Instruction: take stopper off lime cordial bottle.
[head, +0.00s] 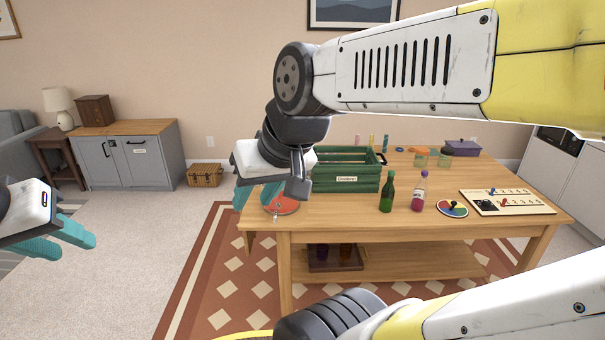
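A dark green bottle (387,194) stands upright near the front edge of the wooden table (330,215). Beside it on the right stands a bottle with pink-red contents and a purple top (419,192). The labels are too small to read; the green colour suits lime cordial. My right gripper (252,197), with teal fingers, hangs by the table's left end, well left of both bottles; its finger gap is unclear. My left gripper (76,248) is at the far left, away from the table, with its teal fingers apart and nothing between them.
A green crate (345,178) stands left of the bottles. A red paddle (283,206) lies near my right gripper. A colour disc (453,208) and a numbered board (506,202) lie right of the bottles. Jars (445,156) and a purple box (463,147) stand behind.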

